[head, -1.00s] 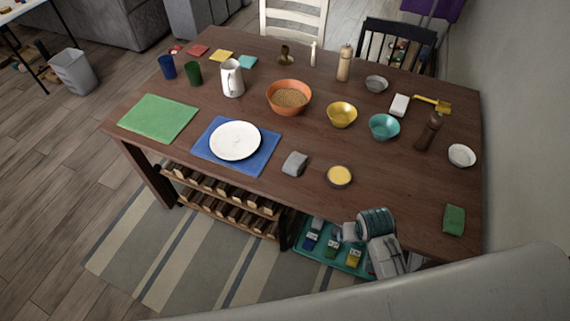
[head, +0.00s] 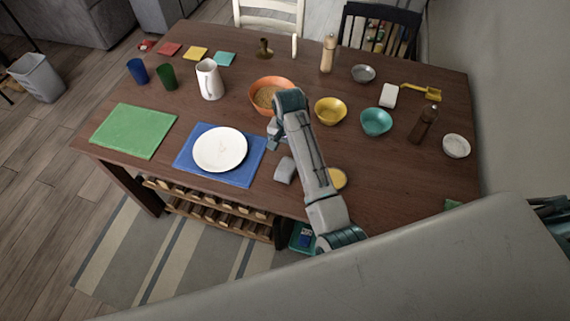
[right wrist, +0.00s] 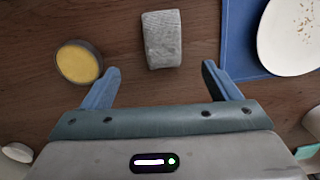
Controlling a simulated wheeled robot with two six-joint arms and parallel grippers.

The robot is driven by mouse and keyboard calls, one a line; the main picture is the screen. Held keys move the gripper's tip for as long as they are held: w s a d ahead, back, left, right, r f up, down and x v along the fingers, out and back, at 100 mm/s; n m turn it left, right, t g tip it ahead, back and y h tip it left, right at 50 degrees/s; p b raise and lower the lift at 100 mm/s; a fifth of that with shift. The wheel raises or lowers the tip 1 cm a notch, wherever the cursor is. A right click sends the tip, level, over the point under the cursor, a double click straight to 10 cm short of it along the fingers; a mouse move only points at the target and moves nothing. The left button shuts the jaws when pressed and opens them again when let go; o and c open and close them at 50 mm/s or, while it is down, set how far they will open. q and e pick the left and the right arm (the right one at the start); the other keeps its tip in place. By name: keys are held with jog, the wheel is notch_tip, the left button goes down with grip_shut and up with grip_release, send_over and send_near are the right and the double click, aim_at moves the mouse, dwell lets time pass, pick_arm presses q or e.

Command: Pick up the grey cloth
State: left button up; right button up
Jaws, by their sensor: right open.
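The grey cloth (head: 284,170) is a small folded block on the brown table, right of the blue mat (head: 187,162) with the white plate (head: 220,150). In the right wrist view the cloth (right wrist: 162,39) lies ahead of the fingertips, roughly centred between them and apart from both. My right gripper (head: 271,141) is above the table near the cloth, partly hidden by its own wrist. In the right wrist view this gripper (right wrist: 160,70) is open, with nothing between its fingers. My left gripper is not in view.
The orange bowl (head: 263,93), yellow bowl (head: 330,111) and teal bowl (head: 376,122) stand farther back. A green mat (head: 133,131) lies at the left. Bare tabletop surrounds the cloth.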

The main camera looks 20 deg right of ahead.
aim_at(287, 166)
notch_tip(287, 166, down, 4)
jog(key=shift+s+r+p, duration=0.1)
jog(key=shift+s+p, duration=0.05)
jog(key=shift+p, duration=0.2)
jog(key=shift+f, duration=0.3)
jog(key=f, duration=0.1)
jog(key=f+p, duration=0.1)
jog(key=f, duration=0.1)
jog(key=f+p, duration=0.1)
jog(key=shift+a+f, duration=0.2)
jog(key=shift+a, duration=0.05)
jog(key=shift+w+f, duration=0.2)
jog(key=shift+f, duration=0.25)
jog(key=c, duration=1.1)
